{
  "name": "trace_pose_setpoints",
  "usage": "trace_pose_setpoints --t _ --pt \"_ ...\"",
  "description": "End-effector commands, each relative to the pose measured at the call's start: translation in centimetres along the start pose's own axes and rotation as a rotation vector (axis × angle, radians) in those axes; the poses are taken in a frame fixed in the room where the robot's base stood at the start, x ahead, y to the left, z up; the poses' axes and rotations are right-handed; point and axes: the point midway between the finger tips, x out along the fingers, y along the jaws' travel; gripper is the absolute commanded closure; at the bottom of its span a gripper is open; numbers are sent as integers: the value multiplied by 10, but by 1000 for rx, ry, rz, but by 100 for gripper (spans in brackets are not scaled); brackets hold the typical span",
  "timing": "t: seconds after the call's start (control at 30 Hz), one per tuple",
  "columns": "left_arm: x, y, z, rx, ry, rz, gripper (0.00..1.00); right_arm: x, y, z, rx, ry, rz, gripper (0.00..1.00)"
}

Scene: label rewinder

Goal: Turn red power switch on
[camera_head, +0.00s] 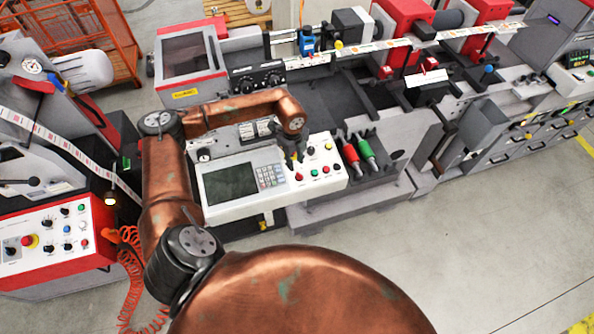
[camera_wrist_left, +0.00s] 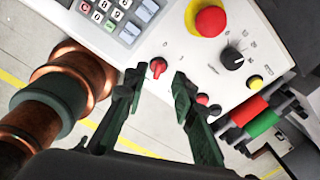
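The red power switch (camera_wrist_left: 158,67) is a small red rotary knob on the white control panel (camera_wrist_left: 185,60), beside the keypad (camera_wrist_left: 110,18). In the head view a small red control, likely this switch (camera_head: 299,177), shows near the panel's front edge. My left gripper (camera_wrist_left: 155,88) is open and empty, its two dark fingers apart. It hangs over the panel, and in the wrist view the switch appears just beyond the fingertips, nearer the left finger. I cannot tell whether they touch. The gripper (camera_head: 297,158) also shows in the head view. My right gripper is not in view.
A red emergency button on a yellow base (camera_wrist_left: 210,20), a black dial (camera_wrist_left: 232,57) and a yellow button (camera_wrist_left: 255,82) sit nearby on the panel. Red (camera_head: 350,156) and green (camera_head: 366,150) handles lie right of it. The machine (camera_head: 395,135) extends right; floor (camera_head: 480,240) is clear.

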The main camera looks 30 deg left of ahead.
Motion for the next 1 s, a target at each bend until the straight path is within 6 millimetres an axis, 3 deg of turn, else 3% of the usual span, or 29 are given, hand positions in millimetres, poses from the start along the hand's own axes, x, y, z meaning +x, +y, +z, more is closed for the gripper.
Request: trace_pose_setpoints --t 0.2,0.43,0.8,1.0 --pt "35 0 -2 2 5 2 75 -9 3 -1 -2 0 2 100" --pt "62 0 -3 4 7 -1 75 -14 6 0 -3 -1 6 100" --pt "68 0 -3 5 6 -2 76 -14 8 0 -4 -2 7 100" --pt "67 0 -3 5 6 -2 90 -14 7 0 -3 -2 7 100"
